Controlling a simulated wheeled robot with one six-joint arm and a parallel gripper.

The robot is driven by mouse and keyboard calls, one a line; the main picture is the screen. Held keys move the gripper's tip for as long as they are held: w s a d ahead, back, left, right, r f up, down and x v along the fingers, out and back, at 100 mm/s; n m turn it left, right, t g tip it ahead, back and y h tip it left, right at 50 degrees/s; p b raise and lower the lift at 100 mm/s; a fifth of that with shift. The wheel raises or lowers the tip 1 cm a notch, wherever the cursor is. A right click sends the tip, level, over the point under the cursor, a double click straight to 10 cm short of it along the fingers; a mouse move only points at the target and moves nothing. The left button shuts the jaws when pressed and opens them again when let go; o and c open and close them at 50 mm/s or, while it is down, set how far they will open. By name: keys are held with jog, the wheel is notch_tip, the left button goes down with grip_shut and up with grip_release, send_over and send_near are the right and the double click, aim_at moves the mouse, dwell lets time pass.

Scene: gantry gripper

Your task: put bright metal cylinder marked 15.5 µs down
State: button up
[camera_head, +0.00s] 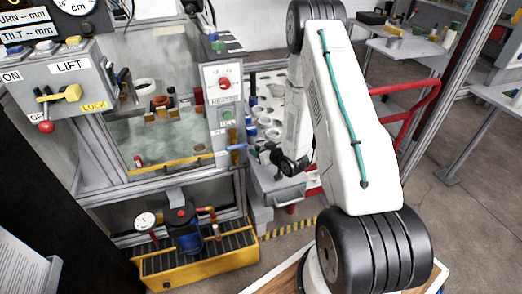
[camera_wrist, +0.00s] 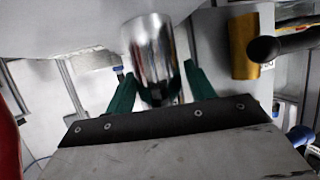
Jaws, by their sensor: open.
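A bright metal cylinder (camera_wrist: 149,50) stands between the two green fingers of my gripper (camera_wrist: 157,82) in the wrist view. The fingers are open, one on each side of it. Its lower end is partly hidden behind the dark gripper edge, and I cannot tell what it rests on. No marking on it is readable. In the head view my gripper (camera_head: 268,155) is small and low beside the white rack, and the cylinder cannot be made out there.
A white rack with round holes (camera_head: 268,92) stands behind my arm. A glass-fronted tank (camera_head: 165,130) is to its left. A yellow-brown cylinder (camera_wrist: 243,48) and a black rounded bar (camera_wrist: 283,43) are close on the right in the wrist view. A red rail (camera_head: 415,90) stands right of my arm.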

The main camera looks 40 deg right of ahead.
jog(key=v, duration=1.1)
jog(key=a+r+g+h, duration=0.1)
jog(key=a+r+g, duration=0.15)
jog(key=r, duration=0.75)
jog(key=a+r+g+h, duration=0.15)
jog(key=r+g, duration=0.25)
jog(key=r, duration=0.5)
jog(key=s+a+r+g, duration=0.2)
jog(key=s+a+r, duration=0.3)
jog(key=s, duration=0.3)
jog(key=s+a+r+g+y, duration=0.1)
jog(key=s+a+r, duration=0.3)
jog(key=s, duration=0.5)
jog(key=s+a+r+g+y, duration=0.1)
jog(key=s+a+r+g, duration=0.2)
jog(key=s+a+r, duration=0.2)
jog(key=s+r, duration=0.2)
jog(key=s, duration=0.2)
jog(key=shift+a, duration=0.35)
